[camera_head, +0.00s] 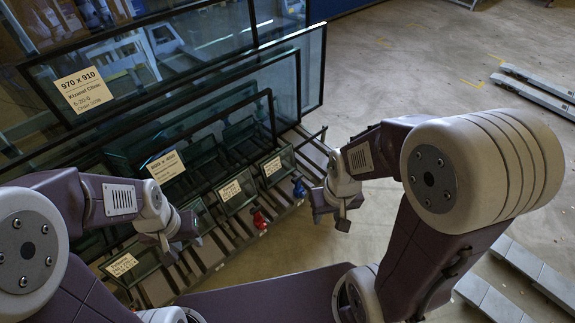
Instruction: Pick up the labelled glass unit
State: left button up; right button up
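Several dark-framed glass units with cream labels lean in a rack. The large unit at the back left bears the label "970 x 910" (84,90). A middle unit has a label (166,166) too small to read fully. Smaller units in front carry labels (229,190), (272,166) and (122,264), also unreadable. My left gripper (174,246) hangs over the front small panes, and its fingertips are partly hidden against the dark rack. My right gripper (333,215) is open and empty, over the floor just right of the rack's end. I see no glass held.
The slatted rack (212,254) has a red clamp (259,219) and a blue clamp (299,188) on its front edge. Pale rails (540,88) lie on the floor at upper right, and more blocks (530,272) at lower right. The concrete floor (400,60) between is clear.

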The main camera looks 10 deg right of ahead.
aim_at(238, 192)
jog(key=i+l+u, duration=0.15)
jog(key=i+l, duration=0.3)
jog(key=i+l+u, duration=0.2)
jog(key=i+l, duration=0.25)
jog(key=i+l+u, duration=0.15)
jog(key=i+l, duration=0.2)
jog(key=l, duration=0.2)
